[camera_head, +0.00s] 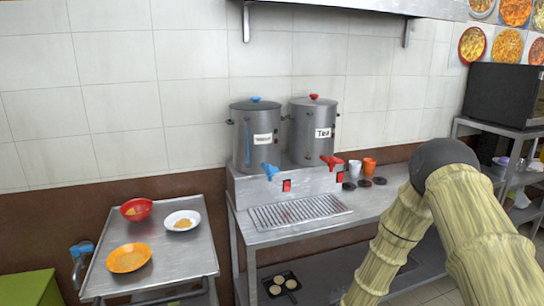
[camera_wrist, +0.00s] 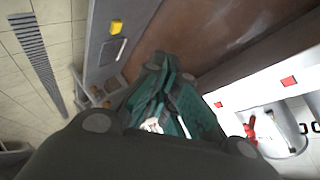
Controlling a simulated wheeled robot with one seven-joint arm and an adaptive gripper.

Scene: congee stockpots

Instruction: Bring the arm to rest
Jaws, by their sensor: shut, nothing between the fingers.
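My arm (camera_head: 430,225) shows at the right of the head view, bent at a dark round joint. Its end is out of that view. My gripper (camera_wrist: 158,65) is in the middle of the wrist view, with its teal fingers shut and nothing held. Two grey stockpots stand side by side on the counter unit in the head view. The left pot (camera_head: 256,154) has a blue knob and blue tap. The right pot (camera_head: 313,120) has a red knob, a red tap and a label reading "Tea".
A metal side table (camera_head: 185,255) at left holds a red bowl (camera_head: 137,209), a white bowl (camera_head: 182,220) and an orange plate (camera_head: 129,258). Cups (camera_head: 369,165) stand right of the pots. A black oven (camera_head: 505,95) is at far right. A shelf (camera_head: 345,6) overhangs the pots.

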